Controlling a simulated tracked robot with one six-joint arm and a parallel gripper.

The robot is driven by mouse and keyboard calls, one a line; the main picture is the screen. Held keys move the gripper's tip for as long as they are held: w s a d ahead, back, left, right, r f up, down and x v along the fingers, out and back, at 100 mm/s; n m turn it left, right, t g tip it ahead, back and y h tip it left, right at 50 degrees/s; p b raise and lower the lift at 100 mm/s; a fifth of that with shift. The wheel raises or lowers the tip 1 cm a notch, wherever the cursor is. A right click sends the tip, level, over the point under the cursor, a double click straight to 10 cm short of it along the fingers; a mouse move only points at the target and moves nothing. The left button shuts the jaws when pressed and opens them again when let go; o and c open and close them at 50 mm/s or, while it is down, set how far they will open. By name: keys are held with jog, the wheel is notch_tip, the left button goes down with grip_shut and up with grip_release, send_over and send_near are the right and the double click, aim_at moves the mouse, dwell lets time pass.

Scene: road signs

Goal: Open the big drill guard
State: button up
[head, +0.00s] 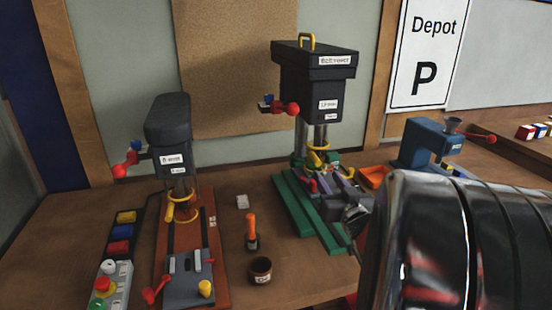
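The big drill (318,75) stands at the back centre on a green base (297,212). It has a black head with a yellow handle on top and a red-knobbed lever at its left. Its guard (319,157) is a see-through sleeve with yellow trim below the head, around the spindle area. Whether the guard is open or shut is unclear. Dark grey parts that look like my gripper (350,208) are over the green base, below and right of the guard, apart from it. They overlap the vise area, and my shiny arm hides part of them. The finger opening is unclear.
A smaller drill (170,130) with its own yellow-trimmed guard (180,205) stands at left. An orange-handled tool (252,232), a brown cup (260,270) and a control box (108,287) are in front. A blue machine (428,145) and an orange tray (374,177) are at right.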

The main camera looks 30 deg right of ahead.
aim_at(319, 166)
jog(key=x, duration=1)
jog(key=shift+w, duration=0.1)
jog(key=shift+c, duration=0.2)
grip_shut()
